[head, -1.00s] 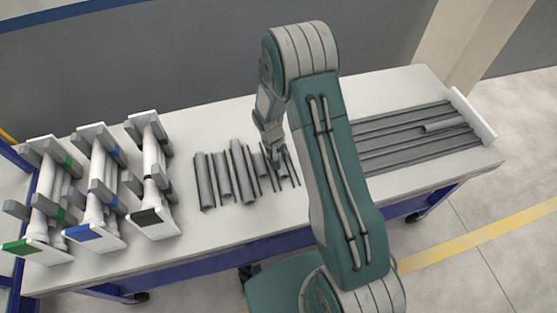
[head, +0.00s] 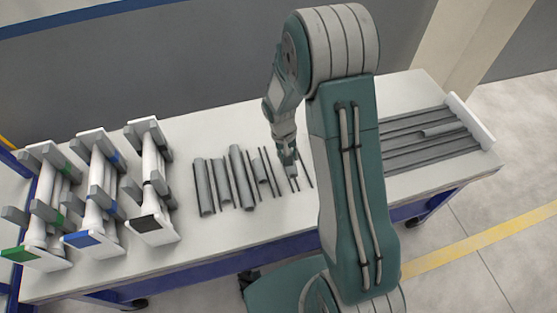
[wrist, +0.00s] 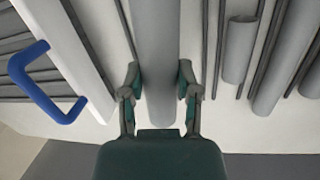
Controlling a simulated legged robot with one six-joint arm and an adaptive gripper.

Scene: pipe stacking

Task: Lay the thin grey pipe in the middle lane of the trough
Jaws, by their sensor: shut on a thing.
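My gripper (head: 289,165) is over the right part of the row of pipes on the table. In the wrist view my gripper (wrist: 158,85) is shut on a grey pipe (wrist: 156,40), with a finger on each side. The pipe looks large and close to the camera there; in the head view it is mostly hidden by my gripper. The trough (head: 425,152), with long dark grey lanes, lies at the right of the table, partly behind my arm. A short grey pipe (head: 444,128) lies in one of its lanes towards the far side.
Several thick, thin and short pipes (head: 238,175) lie left of my gripper. Three white racks (head: 150,190) marked green, blue and black hold pipes at the left. A white end piece with a blue handle (wrist: 38,82) shows in the wrist view. The trough has a raised white end (head: 472,122).

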